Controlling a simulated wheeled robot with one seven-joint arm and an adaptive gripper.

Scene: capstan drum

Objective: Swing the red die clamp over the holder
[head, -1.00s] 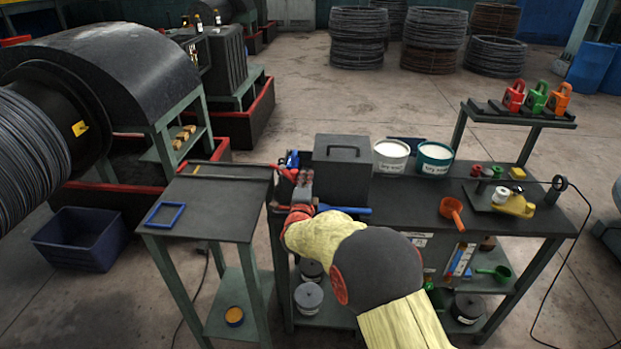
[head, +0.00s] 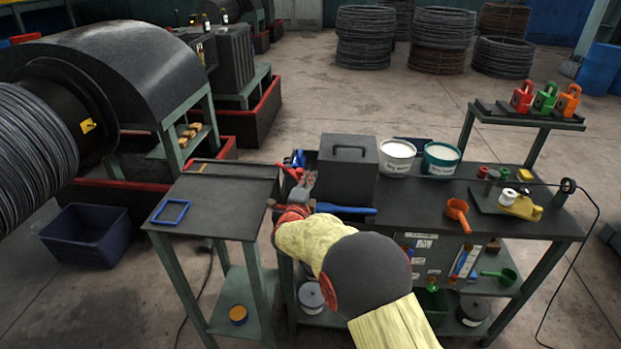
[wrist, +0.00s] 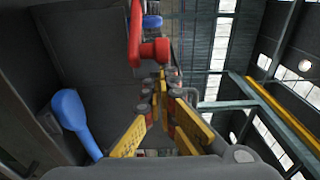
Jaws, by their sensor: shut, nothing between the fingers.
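The red die clamp (head: 289,171) shows as a small red bar at the left end of the workbench, beside a dark box. In the wrist view the clamp (wrist: 137,32) is a red arm with a round knob at its near end. My gripper (wrist: 160,92) has its yellow fingers drawn together with nothing between them. Its tips are just below the knob in that picture; I cannot tell whether they touch it. In the head view my gripper (head: 284,206) is at the bench's left end, on the near side of the clamp. The holder is not clearly seen.
The dark lidded box (head: 347,168) stands right of the clamp. A blue handle (head: 345,209) lies before it and shows large at left in the wrist view (wrist: 76,120). A side table (head: 220,205) with a blue frame (head: 171,213) stands close on the left.

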